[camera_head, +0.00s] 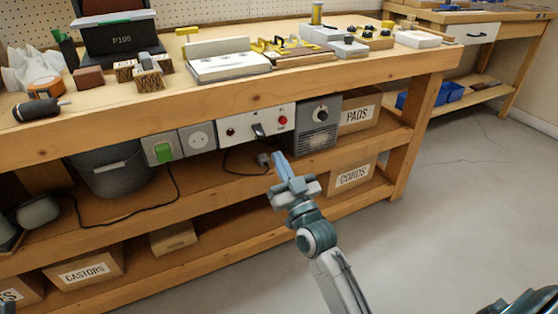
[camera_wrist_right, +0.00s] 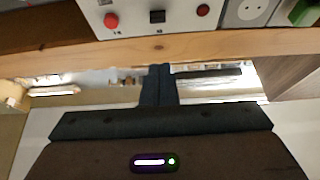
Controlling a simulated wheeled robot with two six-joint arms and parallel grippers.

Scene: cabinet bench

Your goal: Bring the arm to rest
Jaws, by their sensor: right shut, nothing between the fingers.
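My right arm (camera_head: 338,280) reaches up from the bottom of the head view toward the bench front. Its gripper (camera_head: 280,160) is shut and empty, fingertips pointing up, in front of the open space below the bench top. In the right wrist view the closed fingers (camera_wrist_right: 158,82) stand together in the middle, with nothing between them. The grey control panel (camera_head: 256,124) with a black switch and red buttons is just above the fingertips in the head view. I cannot tell how far they are apart. The left gripper is not in view.
The wooden bench (camera_head: 408,80) carries a white block fixture (camera_head: 228,68), a yellow jig (camera_head: 283,46) and small tools. Below are a grey bucket (camera_head: 110,172), a PADS box (camera_head: 358,115), a CORDS box (camera_head: 352,176) and cables. The floor (camera_head: 470,200) at right is clear.

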